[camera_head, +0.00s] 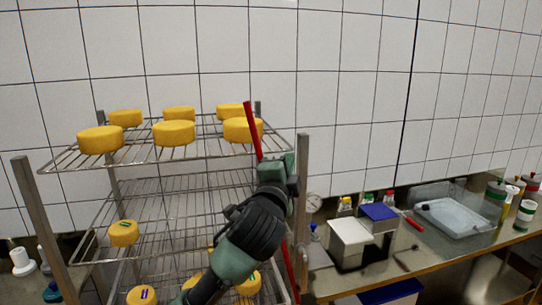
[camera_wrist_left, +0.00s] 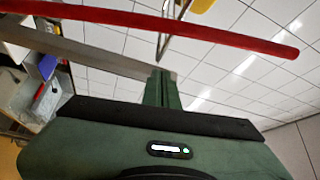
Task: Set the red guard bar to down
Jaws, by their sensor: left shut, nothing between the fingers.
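The red guard bar (camera_head: 253,130) stands steeply upright at the front right of the wire rack, leaning a little left at its top. My left arm hides its middle, and its lower part shows again below the arm. In the left wrist view the bar (camera_wrist_left: 200,32) crosses the top of the picture, past the fingertips, with a visible gap in the picture. My left gripper (camera_head: 283,165) is shut and empty, just right of the bar. Its closed fingers (camera_wrist_left: 160,88) show in the wrist view. Whether it touches the bar cannot be told. My right gripper is not in view.
The wire rack (camera_head: 180,185) holds several yellow cheeses (camera_head: 174,133) on its shelves. A grey post (camera_head: 301,190) stands just right of my gripper. The counter (camera_head: 440,262) at right carries boxes, a tray (camera_head: 455,218) and jars. A tiled wall is behind.

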